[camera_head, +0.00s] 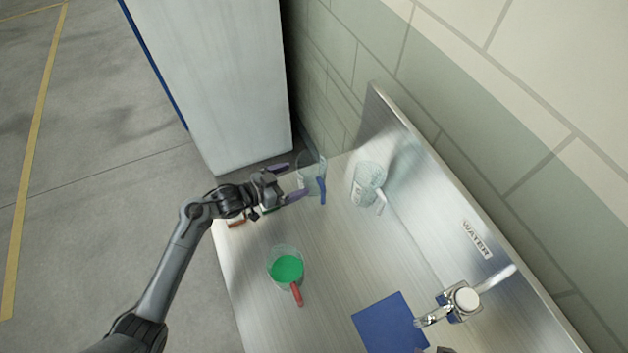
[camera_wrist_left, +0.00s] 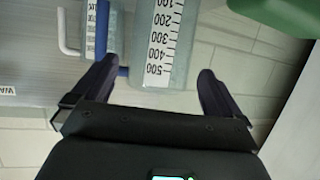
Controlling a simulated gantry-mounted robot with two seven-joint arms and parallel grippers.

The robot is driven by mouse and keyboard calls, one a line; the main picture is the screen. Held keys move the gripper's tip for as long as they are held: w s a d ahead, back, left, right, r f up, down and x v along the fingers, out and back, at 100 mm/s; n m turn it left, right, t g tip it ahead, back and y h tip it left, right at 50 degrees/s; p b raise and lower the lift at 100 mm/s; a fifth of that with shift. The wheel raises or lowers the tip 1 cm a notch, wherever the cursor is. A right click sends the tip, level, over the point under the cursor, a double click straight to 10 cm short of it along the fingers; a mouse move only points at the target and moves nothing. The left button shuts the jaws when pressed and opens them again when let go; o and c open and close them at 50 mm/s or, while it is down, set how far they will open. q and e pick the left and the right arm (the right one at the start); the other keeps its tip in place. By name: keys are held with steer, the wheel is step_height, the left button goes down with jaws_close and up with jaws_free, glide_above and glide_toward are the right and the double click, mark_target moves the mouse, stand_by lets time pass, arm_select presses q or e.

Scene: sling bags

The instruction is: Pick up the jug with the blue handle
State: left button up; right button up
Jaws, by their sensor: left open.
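The clear jug with the blue handle (camera_head: 309,172) stands at the far end of the metal counter, near the wall. Its blue handle (camera_head: 323,190) faces the lower right. My left gripper (camera_head: 298,179) is open at the jug's left side, fingers pointing toward it. In the left wrist view the jug's body (camera_wrist_left: 160,55), with its printed scale, shows between the spread fingers of my left gripper (camera_wrist_left: 158,70). The blue handle (camera_wrist_left: 103,30) is close to the left finger there; whether they touch I cannot tell. My right gripper is not clearly visible.
A clear white-handled jug (camera_head: 367,182) stands to the right. A red-handled jug with green contents (camera_head: 287,268) stands nearer. A blue square (camera_head: 389,323) and a tap (camera_head: 460,300) are lower right. A raised metal back panel (camera_head: 425,170) borders the counter. A green object (camera_wrist_left: 282,14) shows in the wrist view.

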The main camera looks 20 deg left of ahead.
mark_target(301, 178)
arm_select(q)
steer(key=shift+x, duration=3.05)
steer(key=shift+f, duration=0.1)
steer(key=c, duration=0.8)
